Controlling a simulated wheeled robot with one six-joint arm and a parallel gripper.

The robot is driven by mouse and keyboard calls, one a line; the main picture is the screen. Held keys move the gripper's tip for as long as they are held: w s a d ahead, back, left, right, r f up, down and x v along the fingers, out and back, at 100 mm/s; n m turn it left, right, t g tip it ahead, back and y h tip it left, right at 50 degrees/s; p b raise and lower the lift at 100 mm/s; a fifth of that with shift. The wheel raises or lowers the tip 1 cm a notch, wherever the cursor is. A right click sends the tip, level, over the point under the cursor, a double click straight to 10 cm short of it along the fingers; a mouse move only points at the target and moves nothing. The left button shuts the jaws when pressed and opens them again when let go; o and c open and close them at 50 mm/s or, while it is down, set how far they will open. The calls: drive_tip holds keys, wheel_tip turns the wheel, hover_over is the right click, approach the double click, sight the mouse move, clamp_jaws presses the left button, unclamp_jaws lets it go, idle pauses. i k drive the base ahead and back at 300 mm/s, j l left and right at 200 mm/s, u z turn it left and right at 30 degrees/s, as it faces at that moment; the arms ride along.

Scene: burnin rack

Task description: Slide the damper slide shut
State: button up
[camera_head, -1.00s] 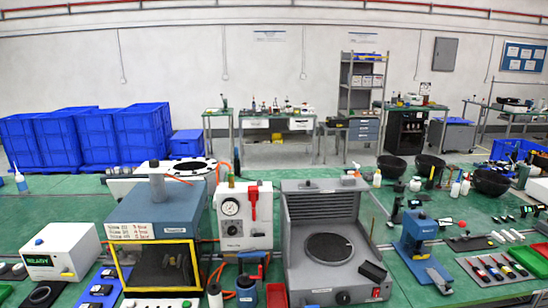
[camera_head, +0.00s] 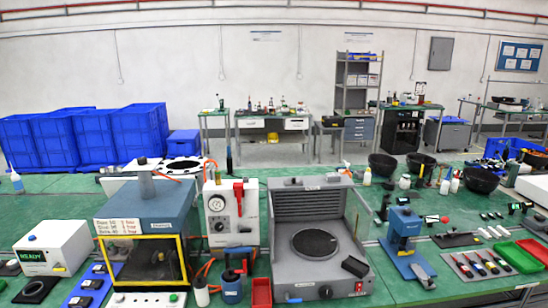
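No part clearly marked as the damper slide can be made out at this size. A grey hood box (camera_head: 351,222) with an open front, a louvred back and a round dark plate (camera_head: 315,243) stands at the middle of the bench. A small label and a small light knob are on its top edge. To its left is a blue oven (camera_head: 150,208) with a grey stub pipe (camera_head: 146,183) on top and a yellow-framed window. I cannot tell which of these carries the slide. My gripper is not in view.
A white gauge box (camera_head: 216,227) with a red lever stands between oven and hood. A white READY box (camera_head: 72,240) is at left, a blue press (camera_head: 404,232) at right. Red and green trays (camera_head: 519,258) lie at far right. Some green bench (camera_head: 60,205) is bare.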

sight(293, 183)
drive_tip(key=j, duration=0.2)
drive_tip(key=i+j+z, duration=0.3)
drive_tip(key=i+j, duration=0.15)
drive_tip(key=i, duration=0.15)
drive_tip(key=i+j+z, duration=0.3)
drive_tip(key=i+j, duration=0.3)
